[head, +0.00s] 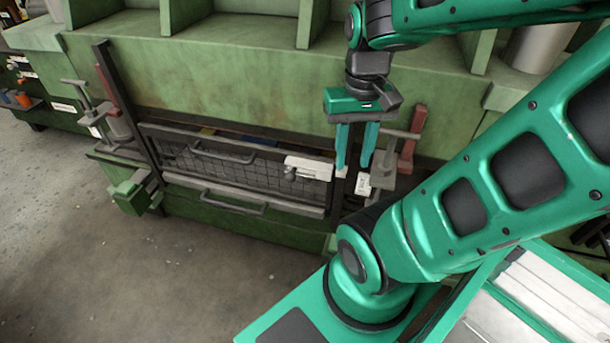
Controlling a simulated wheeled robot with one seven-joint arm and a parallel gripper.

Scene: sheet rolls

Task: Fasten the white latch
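The white latch (307,166) is a pale bar with a small grey knob, lying roughly level at the right end of the mesh front (240,172). Its right end comes close to the dark upright post beside it; whether it enters a keeper there I cannot tell. My gripper (353,168) points down just right of the latch, in front of the post. Its two teal fingers are apart with a gap between them, and nothing shows held. Whether the fingertips touch anything is unclear.
Two dark handles cross the fronts, an upper one (223,153) and a lower one (234,207). Grey and red clamps (408,148) stand close right of my gripper, with more at left. A green vise (133,193) juts out at left. The floor in front is clear.

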